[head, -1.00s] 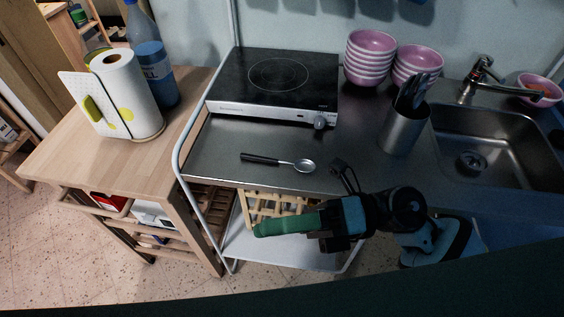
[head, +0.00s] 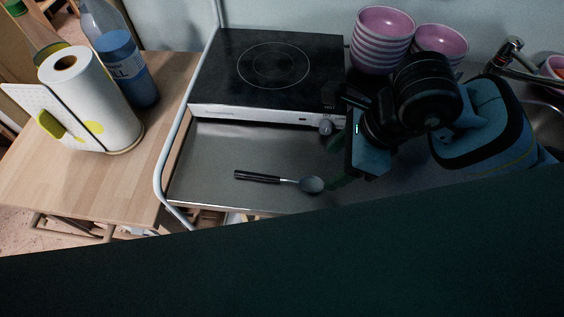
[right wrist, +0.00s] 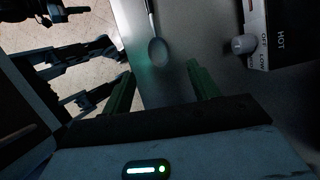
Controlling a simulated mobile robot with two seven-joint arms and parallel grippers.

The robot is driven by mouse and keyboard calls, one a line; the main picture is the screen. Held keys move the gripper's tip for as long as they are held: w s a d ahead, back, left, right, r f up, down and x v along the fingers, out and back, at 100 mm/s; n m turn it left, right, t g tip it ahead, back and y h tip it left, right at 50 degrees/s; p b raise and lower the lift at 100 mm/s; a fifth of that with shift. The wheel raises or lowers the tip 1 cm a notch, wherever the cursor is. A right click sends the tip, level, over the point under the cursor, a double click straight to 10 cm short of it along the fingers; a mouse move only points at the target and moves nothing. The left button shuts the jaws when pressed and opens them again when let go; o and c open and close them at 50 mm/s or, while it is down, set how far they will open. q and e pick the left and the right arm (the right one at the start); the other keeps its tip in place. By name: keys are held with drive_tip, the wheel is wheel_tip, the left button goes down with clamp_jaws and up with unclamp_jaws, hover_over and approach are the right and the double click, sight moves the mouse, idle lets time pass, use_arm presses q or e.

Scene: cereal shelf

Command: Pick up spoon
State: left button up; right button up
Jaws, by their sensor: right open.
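The spoon (head: 262,177) has a dark handle and a grey metal bowl. It lies on the steel counter near its front edge, handle to the left and bowl to the right. My right gripper (head: 337,160) is open and empty, just right of the spoon's bowl in the head view; its fingers are partly hidden by its own body. In the right wrist view the spoon's bowl (right wrist: 158,51) shows just beyond and between the two green fingers (right wrist: 160,82), with its handle running off the top. My left gripper is not in the head view.
A black hotplate (head: 268,72) stands behind the spoon. Striped pink bowls (head: 383,42) are at the back, with a sink tap (head: 508,52) at right. A paper towel roll (head: 95,100) and blue bottle (head: 128,62) stand on the wooden table (head: 85,185). The counter left of the spoon is clear.

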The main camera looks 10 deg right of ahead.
sight(309, 183)
drive_tip(key=shift+s+a+f, duration=0.1)
drive_tip(key=shift+s+f, duration=0.15)
drive_tip(key=shift+s, duration=0.05)
drive_tip(key=shift+x, duration=0.8)
drive_tip(key=shift+w+a+f, duration=0.15)
drive_tip(key=shift+a+f, duration=0.1)
drive_tip(key=shift+f, duration=0.15)
drive_tip(key=shift+x, duration=2.35)
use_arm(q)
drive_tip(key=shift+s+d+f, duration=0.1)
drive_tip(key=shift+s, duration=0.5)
use_arm(e)
drive_tip(key=shift+w, duration=0.1)
drive_tip(key=shift+c, duration=0.4)
drive_tip(key=c, duration=1)
